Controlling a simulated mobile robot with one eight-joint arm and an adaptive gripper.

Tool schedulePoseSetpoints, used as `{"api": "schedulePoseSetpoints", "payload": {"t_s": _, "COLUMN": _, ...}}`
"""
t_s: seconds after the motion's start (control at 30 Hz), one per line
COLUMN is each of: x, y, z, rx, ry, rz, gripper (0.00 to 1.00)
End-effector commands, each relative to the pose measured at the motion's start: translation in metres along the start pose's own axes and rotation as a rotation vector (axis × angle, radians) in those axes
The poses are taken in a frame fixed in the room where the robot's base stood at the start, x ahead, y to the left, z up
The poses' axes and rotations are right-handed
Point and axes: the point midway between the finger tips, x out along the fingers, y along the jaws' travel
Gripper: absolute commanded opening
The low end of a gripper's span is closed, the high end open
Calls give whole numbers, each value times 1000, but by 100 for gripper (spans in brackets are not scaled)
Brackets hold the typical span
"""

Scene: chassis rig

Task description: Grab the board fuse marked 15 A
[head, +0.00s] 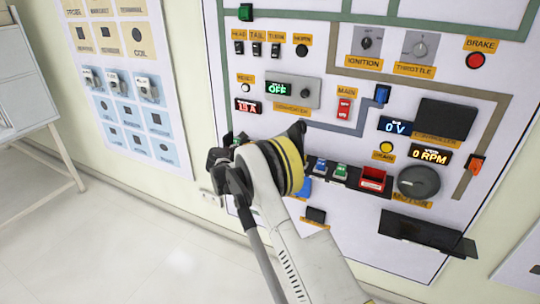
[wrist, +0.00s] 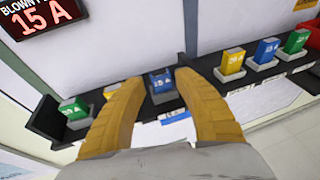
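My gripper (wrist: 157,92) shows in the wrist view with its two yellow fingers apart. A blue fuse (wrist: 162,78) stands upright in a grey holder on the black rail (wrist: 200,82), in the gap between the fingertips. Its small marking is too blurred to read surely. I cannot tell whether either finger touches it. A yellow fuse (wrist: 112,89) and a green fuse (wrist: 73,106) stand left of it, close to the left finger. In the head view my arm hides this part of the rail, and the fingers cannot be made out.
A red-lit display (wrist: 40,14) reads 15 A; it also shows in the head view (head: 248,106). More fuses stand to the right: yellow (wrist: 231,62), blue (wrist: 265,51) and green (wrist: 296,41). A red bin (head: 373,179) sits right of my arm on the panel.

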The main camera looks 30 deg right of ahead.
Motion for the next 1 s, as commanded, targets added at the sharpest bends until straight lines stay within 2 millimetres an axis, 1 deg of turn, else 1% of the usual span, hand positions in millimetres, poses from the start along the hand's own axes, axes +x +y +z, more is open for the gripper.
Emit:
{"api": "schedulePoseSetpoints", "payload": {"t_s": 0.17, "x": 19, "y": 0, "z": -4, "rx": 1, "ry": 0, "rz": -2, "gripper": 38}}
{"api": "schedulePoseSetpoints", "payload": {"t_s": 0.33, "x": 46, "y": 0, "z": -5, "rx": 0, "ry": 0, "rz": -2, "gripper": 38}}
{"api": "schedulePoseSetpoints", "payload": {"t_s": 0.4, "x": 51, "y": 0, "z": -4, "rx": 0, "ry": 0, "rz": -1, "gripper": 38}}
{"api": "schedulePoseSetpoints", "payload": {"t_s": 0.57, "x": 51, "y": 0, "z": -2, "rx": 0, "ry": 0, "rz": 0, "gripper": 38}}
{"api": "schedulePoseSetpoints", "payload": {"t_s": 0.6, "x": 51, "y": 0, "z": -2, "rx": 0, "ry": 0, "rz": 0, "gripper": 37}}
{"api": "schedulePoseSetpoints", "payload": {"t_s": 0.7, "x": 51, "y": 0, "z": -2, "rx": 1, "ry": 0, "rz": 0, "gripper": 9}}
{"api": "schedulePoseSetpoints", "payload": {"t_s": 1.0, "x": 51, "y": 0, "z": -2, "rx": 1, "ry": 1, "rz": 0, "gripper": 8}}
